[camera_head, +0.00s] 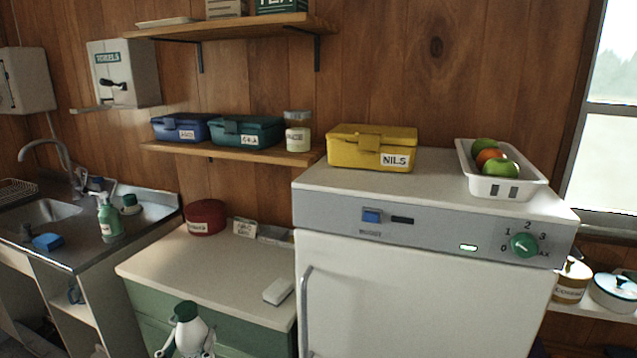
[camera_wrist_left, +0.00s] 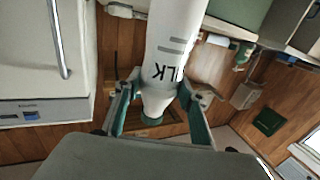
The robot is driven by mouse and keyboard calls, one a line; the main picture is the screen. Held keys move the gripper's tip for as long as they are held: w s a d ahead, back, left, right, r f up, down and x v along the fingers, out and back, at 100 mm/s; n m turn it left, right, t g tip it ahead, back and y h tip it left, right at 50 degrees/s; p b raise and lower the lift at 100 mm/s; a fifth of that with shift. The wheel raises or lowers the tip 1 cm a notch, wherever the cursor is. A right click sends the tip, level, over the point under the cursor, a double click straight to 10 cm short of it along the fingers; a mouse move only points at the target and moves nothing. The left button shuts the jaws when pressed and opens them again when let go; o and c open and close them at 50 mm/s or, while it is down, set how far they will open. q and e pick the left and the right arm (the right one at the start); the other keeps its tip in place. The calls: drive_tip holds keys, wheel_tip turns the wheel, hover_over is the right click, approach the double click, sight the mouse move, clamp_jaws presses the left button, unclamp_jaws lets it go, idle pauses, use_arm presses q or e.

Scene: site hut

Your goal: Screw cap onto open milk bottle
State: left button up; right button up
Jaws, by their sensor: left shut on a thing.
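A white milk bottle (camera_head: 190,333) stands roughly upright at the bottom edge of the head view, in front of the green cabinet. A dark green cap (camera_head: 186,309) shows at its mouth; I cannot tell whether it is screwed down. In the left wrist view the bottle (camera_wrist_left: 176,40) shows part of its "MILK" lettering, with its narrow neck between the fingers and green (camera_wrist_left: 151,120) at its end. My left gripper (camera_wrist_left: 157,92) is shut on the bottle around its shoulder and neck. My right gripper is in neither view.
A cream worktop (camera_head: 190,258) holds a red tin (camera_head: 205,217) and a small white block (camera_head: 278,291). A white fridge (camera_head: 420,300) stands right, with a yellow box (camera_head: 371,149) and a fruit tray (camera_head: 512,188) on top. The sink (camera_head: 45,213) is left. The worktop's middle is clear.

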sight(186, 355)
use_arm(q)
drive_tip(key=s, duration=0.3)
drive_tip(key=s+f, duration=0.1)
drive_tip(key=s, duration=0.1)
drive_tip(key=shift+s+a+f, duration=0.1)
drive_tip(key=shift+a, duration=0.2)
drive_tip(key=d+r+m+g+h, duration=0.1)
drive_tip(key=d+m+g+h, duration=0.3)
drive_tip(key=d, duration=1.4)
drive_tip(key=m+h, duration=0.4)
drive_tip(key=h, duration=0.4)
drive_tip(key=shift+w, duration=0.25)
